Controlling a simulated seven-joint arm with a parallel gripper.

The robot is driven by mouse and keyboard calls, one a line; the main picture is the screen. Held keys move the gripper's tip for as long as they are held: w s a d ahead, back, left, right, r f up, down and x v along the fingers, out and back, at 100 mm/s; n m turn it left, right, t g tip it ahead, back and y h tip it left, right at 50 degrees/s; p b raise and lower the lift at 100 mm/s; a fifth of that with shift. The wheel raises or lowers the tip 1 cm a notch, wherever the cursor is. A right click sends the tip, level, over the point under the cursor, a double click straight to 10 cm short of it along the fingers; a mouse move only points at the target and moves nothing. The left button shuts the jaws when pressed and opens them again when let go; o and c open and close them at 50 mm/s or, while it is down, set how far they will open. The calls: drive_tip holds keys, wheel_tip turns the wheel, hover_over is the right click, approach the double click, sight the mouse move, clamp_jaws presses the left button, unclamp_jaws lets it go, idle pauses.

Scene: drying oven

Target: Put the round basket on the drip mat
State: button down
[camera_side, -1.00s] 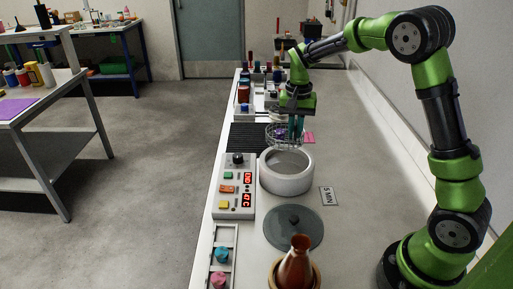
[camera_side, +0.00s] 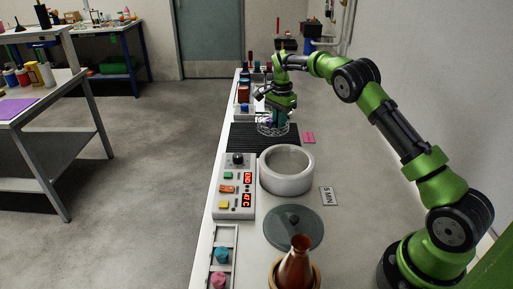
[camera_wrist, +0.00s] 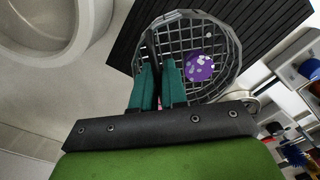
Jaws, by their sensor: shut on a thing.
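The round wire basket (camera_wrist: 228,72) hangs from my gripper (camera_wrist: 158,80), whose teal fingers are shut on its rim. A purple speckled round piece (camera_wrist: 199,68) lies inside it. The basket also shows in the side view (camera_side: 265,128), over the far part of the black ribbed drip mat (camera_side: 240,138). The mat also shows behind the basket in the wrist view (camera_wrist: 128,48). I cannot tell whether the basket touches the mat. My gripper also shows in the side view (camera_side: 277,117).
The white round oven pot (camera_side: 286,185) stands open in front of the mat, with the control box (camera_side: 234,190) to its left. A grey lid (camera_side: 293,228) and brown flask (camera_side: 297,264) are nearer. Bottles (camera_side: 243,90) stand behind.

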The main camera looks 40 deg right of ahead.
sight(279, 135)
drive_tip(key=shift+f, duration=2.7)
drive_tip(key=shift+f, duration=0.15)
drive_tip(key=c, duration=1.2)
unclamp_jaws()
drive_tip(key=shift+o, duration=0.2)
